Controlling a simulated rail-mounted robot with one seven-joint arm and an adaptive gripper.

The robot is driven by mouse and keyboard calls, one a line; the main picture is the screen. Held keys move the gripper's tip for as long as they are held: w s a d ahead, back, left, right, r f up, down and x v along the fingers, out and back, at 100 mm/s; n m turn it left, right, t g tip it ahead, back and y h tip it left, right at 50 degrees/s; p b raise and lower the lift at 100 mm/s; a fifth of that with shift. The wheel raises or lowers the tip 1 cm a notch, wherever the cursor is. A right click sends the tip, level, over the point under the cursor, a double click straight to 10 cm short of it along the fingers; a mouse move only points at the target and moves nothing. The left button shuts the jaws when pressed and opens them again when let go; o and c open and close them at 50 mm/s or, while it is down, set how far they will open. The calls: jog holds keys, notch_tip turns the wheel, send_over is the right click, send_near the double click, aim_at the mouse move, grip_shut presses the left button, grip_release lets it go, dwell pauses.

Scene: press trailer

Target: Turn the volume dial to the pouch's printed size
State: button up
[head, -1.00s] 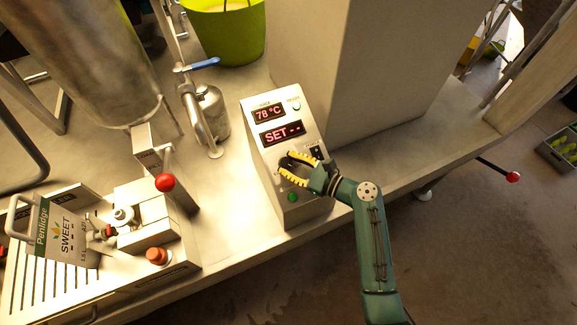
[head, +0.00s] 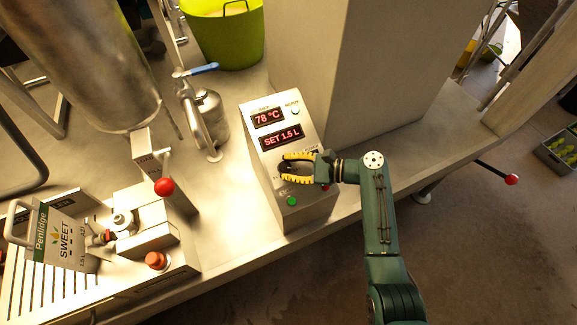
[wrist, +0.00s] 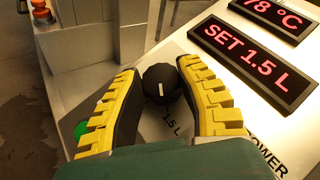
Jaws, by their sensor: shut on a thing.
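The black volume dial (wrist: 161,84) shows in the wrist view between the yellow-padded fingers of my gripper (wrist: 159,72). Its white pointer line is visible, and a "1.5 L" mark is printed on the panel near it. In the head view my gripper (head: 284,168) is at the panel of the control box (head: 262,190) and largely hides the dial. The red display (head: 282,137) reads "SET 1.5 L". The pouch (head: 62,238), labelled "Penlidge SWEET", is at the lower left; its small print looks like "1.5 L".
A temperature display (head: 268,117) reads 78 °C. A green button (head: 292,201) sits just below my gripper. A red-knobbed lever (head: 164,187) and an orange-red button (head: 157,260) stand to the left. A lime bucket (head: 228,38) is behind.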

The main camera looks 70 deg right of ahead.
jog(key=shift+f, duration=0.2)
jog(key=o, duration=1.2)
jog(key=shift+w+r, duration=0.1)
jog(key=shift+w, duration=0.05)
jog(key=shift+o, duration=0.2)
jog(key=v, duration=1.2)
